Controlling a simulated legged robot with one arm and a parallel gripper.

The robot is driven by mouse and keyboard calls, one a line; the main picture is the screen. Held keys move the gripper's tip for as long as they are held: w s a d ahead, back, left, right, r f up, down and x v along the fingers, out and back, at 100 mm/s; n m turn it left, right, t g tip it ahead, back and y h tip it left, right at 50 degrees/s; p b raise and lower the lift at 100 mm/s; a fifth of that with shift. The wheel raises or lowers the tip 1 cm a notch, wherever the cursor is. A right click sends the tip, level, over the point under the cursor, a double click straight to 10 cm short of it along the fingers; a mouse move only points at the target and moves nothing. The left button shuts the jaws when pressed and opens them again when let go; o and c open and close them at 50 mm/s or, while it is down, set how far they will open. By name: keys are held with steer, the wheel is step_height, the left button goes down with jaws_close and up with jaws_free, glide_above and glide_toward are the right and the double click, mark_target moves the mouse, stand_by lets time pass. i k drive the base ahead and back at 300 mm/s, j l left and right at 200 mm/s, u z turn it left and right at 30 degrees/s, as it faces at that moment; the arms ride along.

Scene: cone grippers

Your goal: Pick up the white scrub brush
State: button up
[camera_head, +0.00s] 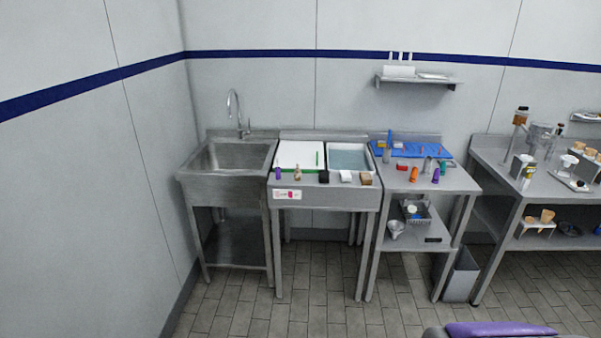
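A small white block-like item (345,176) lies on the front ledge of the middle steel table (325,197). It may be the white scrub brush, but it is too small to make out bristles. It sits between a black item (323,177) and a brown item (366,179). My gripper is not in view, and nothing is seen touching the white item.
A steel sink (229,172) stands left of the middle table. A table with a blue mat (400,147) and several small coloured items stands to the right. A grey bin (461,276) is under the right side. The tiled floor (330,316) in front is clear.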

mark_target(298, 174)
steer(key=i+j+u, duration=0.3)
steer(key=i+u, duration=0.25)
steer(key=i, duration=0.2)
steer(key=i+j, duration=0.15)
steer(key=i, duration=0.5)
steer(key=i+j, duration=0.15)
steer(key=i, duration=0.5)
steer(key=i+j, duration=0.15)
steer(key=i, duration=0.45)
steer(key=i+j+z, duration=0.1)
steer(key=i, duration=0.25)
